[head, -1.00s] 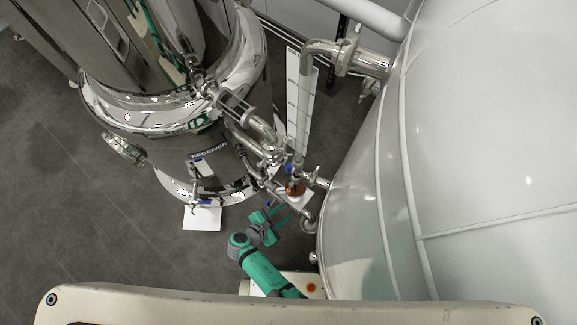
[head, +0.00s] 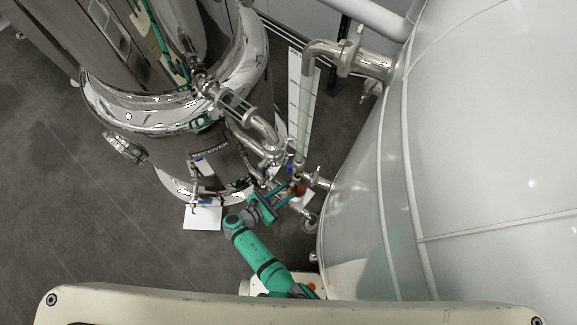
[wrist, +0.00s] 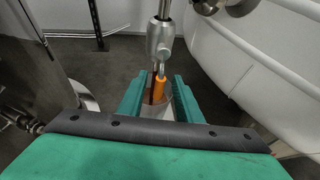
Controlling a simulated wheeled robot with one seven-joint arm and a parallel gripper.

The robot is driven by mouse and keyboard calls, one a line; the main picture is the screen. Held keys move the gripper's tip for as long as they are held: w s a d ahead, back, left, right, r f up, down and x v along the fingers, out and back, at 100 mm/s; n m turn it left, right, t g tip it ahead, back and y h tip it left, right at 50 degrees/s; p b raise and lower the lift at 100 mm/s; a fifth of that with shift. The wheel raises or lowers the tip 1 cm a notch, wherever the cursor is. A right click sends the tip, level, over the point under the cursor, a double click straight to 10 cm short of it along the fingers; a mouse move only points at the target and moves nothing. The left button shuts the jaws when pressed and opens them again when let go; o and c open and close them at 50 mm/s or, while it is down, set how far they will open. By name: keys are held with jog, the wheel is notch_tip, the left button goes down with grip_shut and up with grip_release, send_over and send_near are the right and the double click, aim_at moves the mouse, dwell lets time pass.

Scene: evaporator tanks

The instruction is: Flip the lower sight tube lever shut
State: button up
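The wrist view shows a steel valve fitting (wrist: 160,42) on a vertical pipe. A slim orange-sleeved piece (wrist: 159,88), which looks like the lever, hangs from it. A dark red-brown strip (wrist: 148,88) stands just left of it. My gripper (wrist: 158,98) is open, its two teal fingers on either side of these with gaps showing. No clear contact is visible. In the head view my gripper (head: 287,196) reaches in beside the amber part (head: 299,188) at the pipework's lower end. A blue handle (head: 290,169) sits above it. The fingers partly cover the amber part.
The steel receiver tank (head: 165,140) stands left and a large pale tank (head: 470,150) right, leaving a narrow gap. A white graduated scale board (head: 303,100) rises behind the pipework. A flanged side pipe (head: 318,181) lies close by. Open grey floor (head: 70,200) is at left.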

jog(key=shift+x, duration=1.15)
jog(key=shift+s+d, duration=0.1)
